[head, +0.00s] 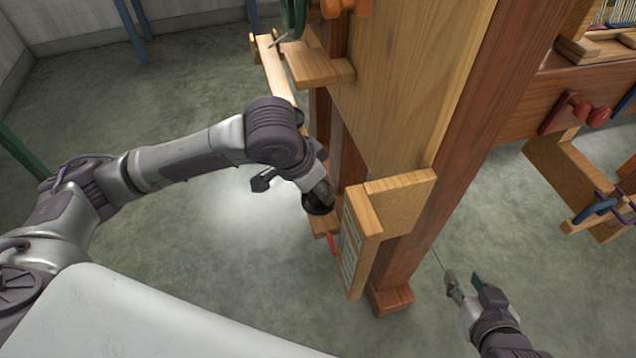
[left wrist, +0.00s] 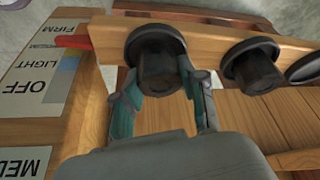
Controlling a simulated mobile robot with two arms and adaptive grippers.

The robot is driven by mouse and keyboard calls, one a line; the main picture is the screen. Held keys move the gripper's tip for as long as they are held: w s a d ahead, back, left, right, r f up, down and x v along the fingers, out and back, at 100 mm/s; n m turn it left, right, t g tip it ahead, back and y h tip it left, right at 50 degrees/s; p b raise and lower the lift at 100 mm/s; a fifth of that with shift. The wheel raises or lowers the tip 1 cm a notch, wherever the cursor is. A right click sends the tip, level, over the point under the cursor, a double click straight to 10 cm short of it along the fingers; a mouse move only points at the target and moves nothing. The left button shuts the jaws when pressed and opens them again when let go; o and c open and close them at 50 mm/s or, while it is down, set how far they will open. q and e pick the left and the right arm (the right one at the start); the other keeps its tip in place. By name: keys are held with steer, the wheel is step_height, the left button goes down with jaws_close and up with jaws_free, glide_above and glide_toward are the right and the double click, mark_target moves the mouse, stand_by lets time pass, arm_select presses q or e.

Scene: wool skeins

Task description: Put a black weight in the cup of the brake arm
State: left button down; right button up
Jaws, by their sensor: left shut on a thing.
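The brake arm (left wrist: 210,36) is a wooden bar with a red tip (left wrist: 74,42), crossing the upper part of the left wrist view. A black weight (left wrist: 158,75) with a dark round rim stands at the bar's tip end. My left gripper (left wrist: 165,88) is shut on it, one finger on each side. Whether the rim belongs to a cup, and how deep the weight sits, I cannot tell. In the head view my left gripper (head: 318,190) is low beside the wooden post.
More dark round pieces (left wrist: 252,66) sit along the bar. A scale plate (left wrist: 35,85) marked OFF, LIGHT and FIRM is close by at left. A wooden bracket (head: 400,200) and red-brown post (head: 430,150) stand right of my left gripper.

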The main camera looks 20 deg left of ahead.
arm_select(q)
steer(key=c, duration=0.6)
jaws_free()
steer(key=shift+o, duration=0.2)
steer(key=v, duration=1.2)
steer(key=shift+s+f, duration=0.15)
